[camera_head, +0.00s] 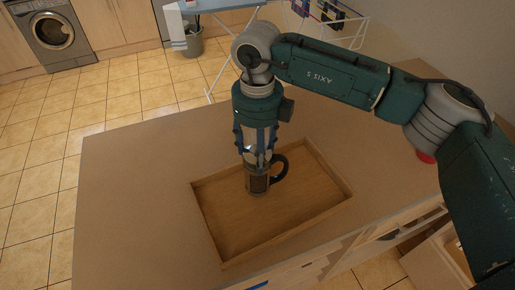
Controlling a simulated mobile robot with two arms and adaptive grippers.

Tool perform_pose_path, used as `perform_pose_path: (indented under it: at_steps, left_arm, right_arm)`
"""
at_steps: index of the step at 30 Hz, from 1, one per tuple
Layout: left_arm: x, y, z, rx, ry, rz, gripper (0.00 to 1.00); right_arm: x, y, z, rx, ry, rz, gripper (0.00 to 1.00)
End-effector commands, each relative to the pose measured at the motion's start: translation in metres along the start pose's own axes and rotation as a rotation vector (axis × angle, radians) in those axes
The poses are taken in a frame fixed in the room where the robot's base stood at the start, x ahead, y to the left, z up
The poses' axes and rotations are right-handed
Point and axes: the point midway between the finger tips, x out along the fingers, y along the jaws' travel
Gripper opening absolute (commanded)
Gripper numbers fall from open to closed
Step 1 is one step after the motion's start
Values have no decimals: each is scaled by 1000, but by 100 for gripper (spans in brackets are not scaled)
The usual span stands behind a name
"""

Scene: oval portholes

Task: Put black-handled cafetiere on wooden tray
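The black-handled cafetiere (259,182) is upright over the wooden tray (232,236), in its back part. Its dark handle (281,170) points to the right. I cannot tell whether its base touches the tray floor. My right gripper (258,160) points down from above, with its fingers at the top of the cafetiere. The fingertips are small and partly merge with the cafetiere's top, so their grip is unclear. My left gripper is not in view.
The tray lies on a brown counter (130,190) with clear room to its left. A red item (425,157) sits at the right behind my arm. Open drawers (400,228) show below the front edge. A drying rack (335,30) and washing machine (53,32) stand beyond.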

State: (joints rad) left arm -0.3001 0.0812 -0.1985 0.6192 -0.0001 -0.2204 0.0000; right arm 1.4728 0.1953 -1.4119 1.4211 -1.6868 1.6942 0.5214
Motion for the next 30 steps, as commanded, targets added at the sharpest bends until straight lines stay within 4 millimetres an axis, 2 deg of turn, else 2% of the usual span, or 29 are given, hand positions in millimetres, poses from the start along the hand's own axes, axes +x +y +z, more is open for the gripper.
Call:
perform_pose_path:
  at_steps: [4,5,7,15,18,20,23,30]
  left_arm:
    - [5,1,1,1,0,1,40]
    - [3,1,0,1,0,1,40]
    - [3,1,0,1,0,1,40]
    - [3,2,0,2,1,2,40]
    - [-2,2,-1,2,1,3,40]
    - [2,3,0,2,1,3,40]
    - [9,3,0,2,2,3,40]
    - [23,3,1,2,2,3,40]
  right_arm:
    - [3,0,1,0,-3,0,0]
    - [2,0,0,0,0,0,61]
    - [2,0,0,0,0,0,74]
    - [2,0,0,0,0,0,74]
    - [-2,0,0,0,0,0,74]
    - [-5,0,1,0,-2,-1,74]
    - [-21,-1,2,1,-5,-2,74]
    - [-74,0,1,1,-4,-3,74]
